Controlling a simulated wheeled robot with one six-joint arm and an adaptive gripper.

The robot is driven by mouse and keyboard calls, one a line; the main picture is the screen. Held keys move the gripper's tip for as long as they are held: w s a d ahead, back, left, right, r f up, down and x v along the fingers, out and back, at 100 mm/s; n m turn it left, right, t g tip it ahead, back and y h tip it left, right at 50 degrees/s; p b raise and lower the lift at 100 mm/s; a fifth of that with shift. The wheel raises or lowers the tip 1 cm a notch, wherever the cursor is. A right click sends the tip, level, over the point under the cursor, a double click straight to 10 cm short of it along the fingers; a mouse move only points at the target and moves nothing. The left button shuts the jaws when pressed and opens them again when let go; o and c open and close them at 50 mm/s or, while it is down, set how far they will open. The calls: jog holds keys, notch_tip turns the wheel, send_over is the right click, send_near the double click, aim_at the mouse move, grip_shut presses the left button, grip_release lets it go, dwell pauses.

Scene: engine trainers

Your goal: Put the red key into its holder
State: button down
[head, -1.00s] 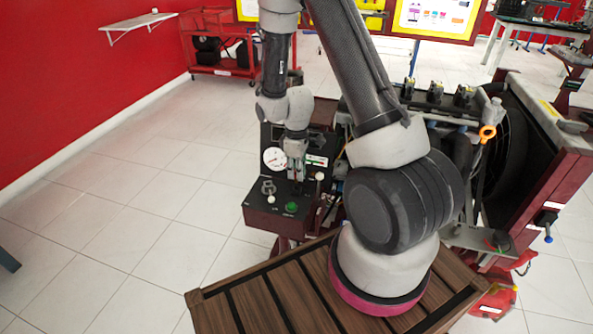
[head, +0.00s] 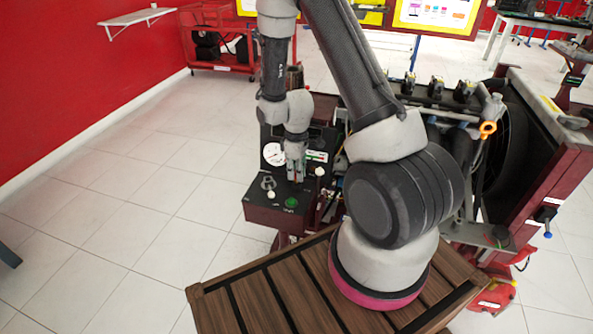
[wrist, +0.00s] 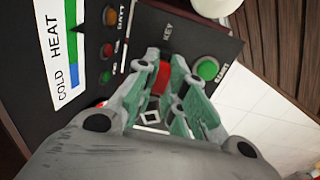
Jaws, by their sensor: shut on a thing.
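My gripper (wrist: 162,98) is shut on the red key (wrist: 163,76), whose red part shows between the fingers in the wrist view. In the head view my gripper (head: 295,172) points down at the panel (head: 268,215), just behind the green button (head: 291,202). The fingers hide the key's tip and the holder, so I cannot tell whether the key is in it.
A white-tipped lever (head: 319,172) stands close right of my gripper, and a switch (head: 270,190) is at the left. A gauge (head: 274,154) is on the upright panel behind. The engine trainer (head: 450,125) fills the right.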

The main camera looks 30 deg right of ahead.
jog(key=shift+f, duration=0.15)
jog(key=shift+f, duration=0.5)
dwell(0.3)
jog(key=c, duration=1.1)
grip_release()
jog(key=shift+r, duration=0.1)
jog(key=shift+r, duration=1.35)
jog(key=shift+r, duration=0.1)
jog(key=shift+r, duration=2.45)
